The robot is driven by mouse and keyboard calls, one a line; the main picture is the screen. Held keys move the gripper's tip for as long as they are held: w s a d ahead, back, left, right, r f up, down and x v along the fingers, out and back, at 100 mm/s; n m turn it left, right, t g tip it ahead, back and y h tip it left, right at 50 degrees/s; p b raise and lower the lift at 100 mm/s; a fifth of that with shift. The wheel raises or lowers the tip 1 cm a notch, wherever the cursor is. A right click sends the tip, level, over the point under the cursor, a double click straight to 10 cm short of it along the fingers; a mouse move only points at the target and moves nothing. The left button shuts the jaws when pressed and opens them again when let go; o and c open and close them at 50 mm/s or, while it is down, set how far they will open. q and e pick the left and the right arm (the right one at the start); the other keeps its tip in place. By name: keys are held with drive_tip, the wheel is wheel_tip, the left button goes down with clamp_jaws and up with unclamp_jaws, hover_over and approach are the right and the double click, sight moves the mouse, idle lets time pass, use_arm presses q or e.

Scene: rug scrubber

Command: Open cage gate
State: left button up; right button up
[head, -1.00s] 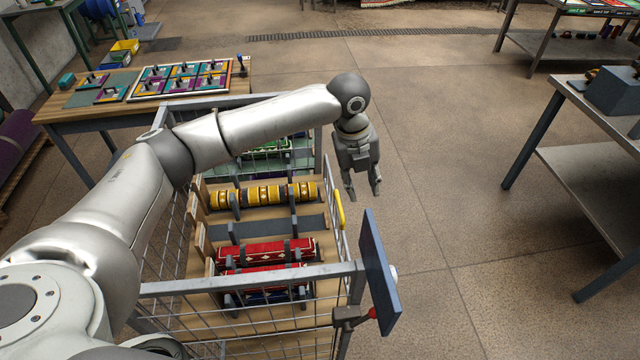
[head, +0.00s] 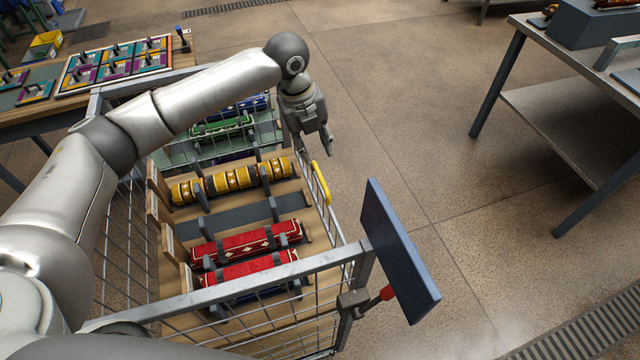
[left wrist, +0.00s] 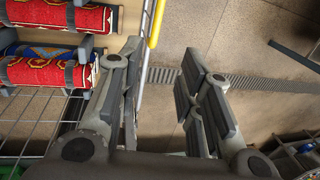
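The cage (head: 262,268) is a grey wire-mesh trolley holding rolled rugs. On its right side is a mesh gate (head: 325,222) with a yellow handle (head: 321,182) on its upper edge. My left gripper (head: 318,150) hangs fingers-down just beyond the handle, apart from it in the picture. The yellow handle (left wrist: 156,22) shows there near the left fingertip, and nothing is held. I cannot tell whether the gate is ajar. My right gripper is out of view.
A blue panel (head: 400,250) stands at the cage's near right corner, with a red-tipped latch (head: 386,293) below it. Red rugs (head: 247,243) and a yellow rug (head: 232,182) lie inside. A metal table (head: 570,75) stands at right. Open floor lies between cage and table.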

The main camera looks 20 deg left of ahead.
sight(323, 183)
use_arm(q)
drive_tip(key=f, duration=0.4)
drive_tip(key=w+f, duration=0.1)
drive_tip(key=f, duration=0.4)
drive_tip(key=d+f, duration=0.1)
drive_tip(key=f, duration=0.3)
drive_tip(key=shift+w+d+f, duration=0.1)
drive_tip(key=shift+w+f, duration=0.1)
drive_tip(key=shift+w, duration=0.05)
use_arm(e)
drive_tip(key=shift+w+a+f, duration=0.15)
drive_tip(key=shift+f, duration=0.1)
use_arm(q)
clamp_jaws()
